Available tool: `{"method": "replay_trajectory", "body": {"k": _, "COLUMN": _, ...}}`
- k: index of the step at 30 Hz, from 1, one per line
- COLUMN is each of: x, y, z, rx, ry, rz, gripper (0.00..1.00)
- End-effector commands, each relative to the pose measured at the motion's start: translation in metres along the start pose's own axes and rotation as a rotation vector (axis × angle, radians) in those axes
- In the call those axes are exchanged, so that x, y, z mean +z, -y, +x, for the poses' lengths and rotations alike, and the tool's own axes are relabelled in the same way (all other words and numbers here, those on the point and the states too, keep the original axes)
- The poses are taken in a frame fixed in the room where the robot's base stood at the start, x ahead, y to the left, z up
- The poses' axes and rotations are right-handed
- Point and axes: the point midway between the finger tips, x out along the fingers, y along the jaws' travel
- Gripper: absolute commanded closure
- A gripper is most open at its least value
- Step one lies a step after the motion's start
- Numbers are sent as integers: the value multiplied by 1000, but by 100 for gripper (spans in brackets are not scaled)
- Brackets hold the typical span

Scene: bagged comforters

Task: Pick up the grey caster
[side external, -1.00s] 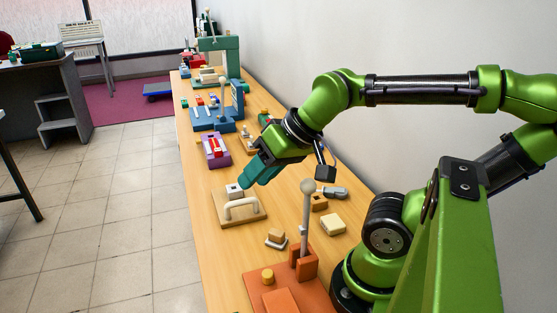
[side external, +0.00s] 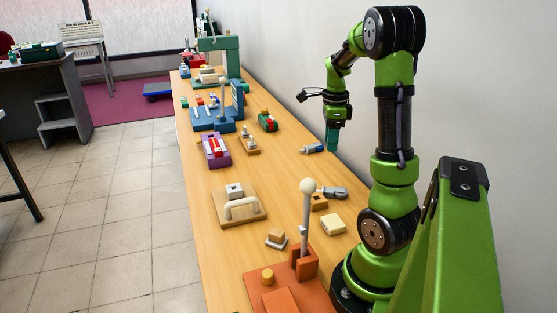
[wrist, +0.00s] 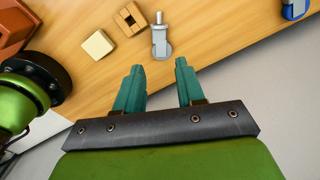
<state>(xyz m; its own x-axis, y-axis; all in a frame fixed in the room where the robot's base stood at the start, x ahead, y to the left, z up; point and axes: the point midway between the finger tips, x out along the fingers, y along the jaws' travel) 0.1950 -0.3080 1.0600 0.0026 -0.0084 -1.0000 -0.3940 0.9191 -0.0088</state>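The grey caster (side external: 332,192) lies on its side on the wooden table near the wall-side edge, and it also shows in the wrist view (wrist: 161,40) with its stem pointing away from my gripper. My gripper (side external: 332,148) points down near the table's wall-side edge, farther along the table than the caster and above it. In the wrist view my gripper (wrist: 158,67) has its two teal fingers spread apart with nothing between them. The caster appears just beyond the fingertips, apart from them.
A brown block with a hole (wrist: 130,19) and a cream block (wrist: 97,44) lie beside the caster. A blue-and-grey part (side external: 314,148) lies near my gripper. An orange fixture with a ball-topped post (side external: 307,220) stands at the near end. The wall runs along the right.

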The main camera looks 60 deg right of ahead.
Motion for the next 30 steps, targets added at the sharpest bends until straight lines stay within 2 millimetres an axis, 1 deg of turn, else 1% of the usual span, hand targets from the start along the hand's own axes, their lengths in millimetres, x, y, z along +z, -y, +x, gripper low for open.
{"method": "replay_trajectory", "body": {"k": 1, "x": 0, "y": 2, "z": -5, "rx": -4, "ry": -1, "rz": 65, "gripper": 62}}
{"method": "replay_trajectory", "body": {"k": 3, "x": 0, "y": 0, "z": -5, "rx": 5, "ry": -2, "rz": 133, "gripper": 62}}
{"method": "replay_trajectory", "body": {"k": 5, "x": 1, "y": -1, "z": -4, "rx": 10, "ry": -2, "rz": 167, "gripper": 62}}
{"method": "replay_trajectory", "body": {"k": 8, "x": 1, "y": -2, "z": 5, "rx": 12, "ry": -3, "rz": 185, "gripper": 62}}
{"method": "replay_trajectory", "body": {"k": 11, "x": 1, "y": -3, "z": 24, "rx": 15, "ry": -4, "rz": 184, "gripper": 62}}
{"method": "replay_trajectory", "body": {"k": 18, "x": 0, "y": -4, "z": 77, "rx": 16, "ry": -3, "rz": 183, "gripper": 62}}
{"method": "replay_trajectory", "body": {"k": 21, "x": 0, "y": -4, "z": 94, "rx": 14, "ry": -3, "rz": 181, "gripper": 62}}
{"method": "replay_trajectory", "body": {"k": 24, "x": 1, "y": -3, "z": 106, "rx": 12, "ry": -1, "rz": 180, "gripper": 62}}
{"method": "replay_trajectory", "body": {"k": 30, "x": 0, "y": -3, "z": 119, "rx": 12, "ry": -1, "rz": 181, "gripper": 62}}
